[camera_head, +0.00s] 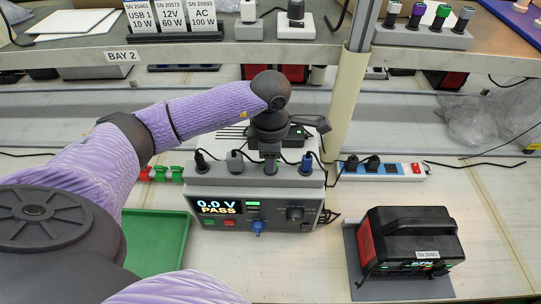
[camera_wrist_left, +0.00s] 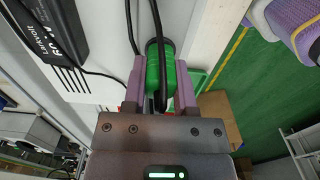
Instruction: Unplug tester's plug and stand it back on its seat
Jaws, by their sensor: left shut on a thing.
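The grey tester (camera_head: 258,208) stands in mid-bench, its display reading 0.0 V PASS. A blue connector or knob (camera_head: 257,228) is on its front face. Along its top ledge stand a black plug (camera_head: 201,162), a grey plug (camera_head: 235,162) and a blue plug (camera_head: 305,163), each upright. My left gripper (camera_head: 270,158) points down at the ledge between the grey and blue plugs. In the left wrist view its fingers (camera_wrist_left: 160,85) are shut on a green plug (camera_wrist_left: 153,70) with a black cable. The head view hides this plug, and I cannot tell if it touches the ledge.
A black power station (camera_head: 410,238) sits on a grey mat at the right. An empty green tray (camera_head: 155,240) is at the left. A post (camera_head: 348,95) and shelf (camera_head: 180,52) stand behind the tester.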

